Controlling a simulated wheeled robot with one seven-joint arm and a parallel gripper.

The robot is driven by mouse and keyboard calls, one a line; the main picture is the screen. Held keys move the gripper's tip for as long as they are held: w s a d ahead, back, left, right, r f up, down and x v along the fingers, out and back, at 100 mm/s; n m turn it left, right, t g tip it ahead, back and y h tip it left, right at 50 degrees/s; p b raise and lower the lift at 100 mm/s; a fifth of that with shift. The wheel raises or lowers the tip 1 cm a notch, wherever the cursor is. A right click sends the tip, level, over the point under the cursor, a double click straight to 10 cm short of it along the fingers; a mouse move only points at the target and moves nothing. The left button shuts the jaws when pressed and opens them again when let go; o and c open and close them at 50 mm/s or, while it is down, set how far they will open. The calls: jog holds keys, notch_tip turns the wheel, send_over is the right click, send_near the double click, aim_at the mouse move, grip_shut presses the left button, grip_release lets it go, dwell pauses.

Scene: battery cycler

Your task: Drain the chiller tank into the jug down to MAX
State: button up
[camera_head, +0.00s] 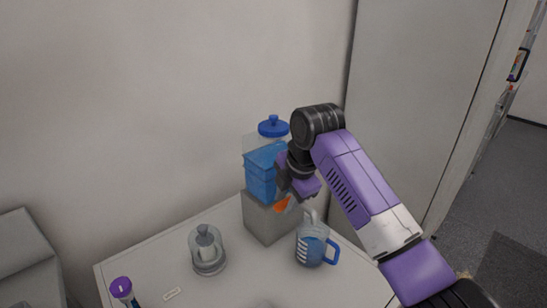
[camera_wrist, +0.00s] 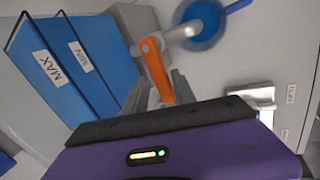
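The chiller tank (camera_head: 262,172) is a clear box of blue liquid with a blue knobbed lid (camera_head: 273,127). In the wrist view its wall carries a MAX label (camera_wrist: 50,67) and a MIN label (camera_wrist: 80,56); the exact liquid level against MAX is hard to read. The orange valve lever (camera_wrist: 155,70) sits between my gripper's fingers (camera_wrist: 162,92), which appear closed on it. In the head view my gripper (camera_head: 300,187) is in front of the tank. The jug (camera_head: 311,245), with blue handle and some blue liquid, stands upright under the pale spout (camera_wrist: 181,33). No stream is distinguishable.
The tank rests on a grey block (camera_head: 262,222) on a white table (camera_head: 232,285). A glass vessel (camera_head: 207,252) stands to the left, and a purple-capped tube (camera_head: 122,289) is at the front left. A wall is close behind.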

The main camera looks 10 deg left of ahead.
jog(key=p+v, duration=0.5)
jog(key=v, duration=0.1)
jog(key=shift+r, duration=0.4)
